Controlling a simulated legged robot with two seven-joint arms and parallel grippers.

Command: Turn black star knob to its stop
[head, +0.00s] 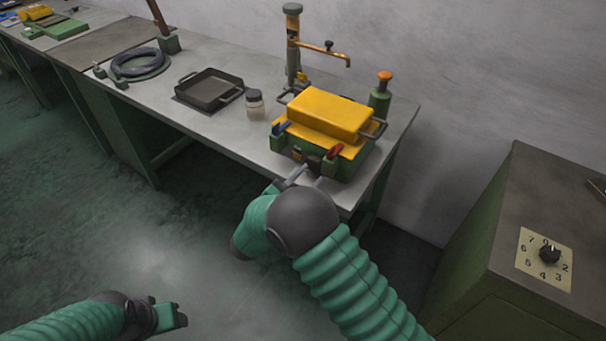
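A small black knob (314,162) shows low on the front of the green and yellow unit (331,114) on the bench; its star shape is too small to make out. My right gripper (307,174) is at this front, its pale fingers a little apart and pointing at the knob. I cannot tell whether they touch or grip it, as the wrist hides part of the view. My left gripper (172,316) is low at the left, over the floor and away from the bench; its finger opening is unclear.
Blue (281,127) and red (334,151) handles flank the knob. A green cabinet at right carries a numbered dial (550,254).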

